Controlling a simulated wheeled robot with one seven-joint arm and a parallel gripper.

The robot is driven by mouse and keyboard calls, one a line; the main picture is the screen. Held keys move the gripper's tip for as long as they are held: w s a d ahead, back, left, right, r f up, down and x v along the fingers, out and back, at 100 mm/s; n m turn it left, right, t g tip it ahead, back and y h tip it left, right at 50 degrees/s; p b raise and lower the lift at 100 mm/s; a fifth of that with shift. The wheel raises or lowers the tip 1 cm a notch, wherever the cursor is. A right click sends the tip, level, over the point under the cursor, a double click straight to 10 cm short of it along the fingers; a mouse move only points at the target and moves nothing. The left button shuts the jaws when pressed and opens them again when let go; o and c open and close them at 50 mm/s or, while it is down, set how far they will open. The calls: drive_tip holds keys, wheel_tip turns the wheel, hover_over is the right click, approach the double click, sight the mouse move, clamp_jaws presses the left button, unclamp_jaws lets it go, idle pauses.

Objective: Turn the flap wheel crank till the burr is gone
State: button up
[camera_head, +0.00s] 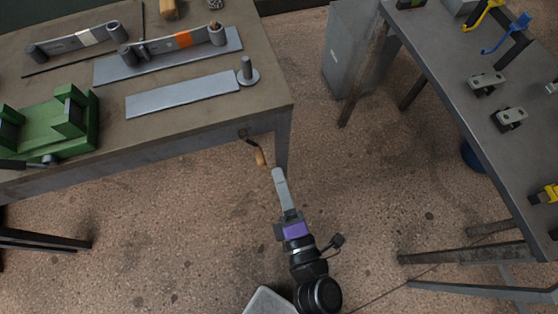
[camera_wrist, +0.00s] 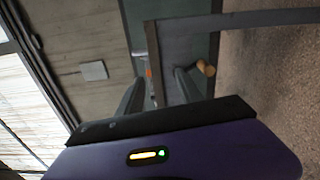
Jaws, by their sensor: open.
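A small crank with a wooden handle (camera_head: 260,156) sticks out from the front edge of the left table, near its right corner. Its tan handle also shows in the wrist view (camera_wrist: 206,68), just right of the right finger's tip. My gripper (camera_head: 279,172) is near the crank, a little right of and below it in the head view. In the wrist view my gripper (camera_wrist: 157,82) is open, its two fingers apart with nothing clearly held between them. I cannot make out a flap wheel or a burr.
The left table (camera_head: 195,135) carries a green vise-like block (camera_head: 62,125), a flat grey bar (camera_head: 182,95), a peg on a round base (camera_head: 247,75) and two racks with cylinders. A right table (camera_head: 440,60) holds clamps and hooks. Open floor lies between the tables.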

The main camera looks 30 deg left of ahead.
drive_tip(key=shift+v, duration=1.4)
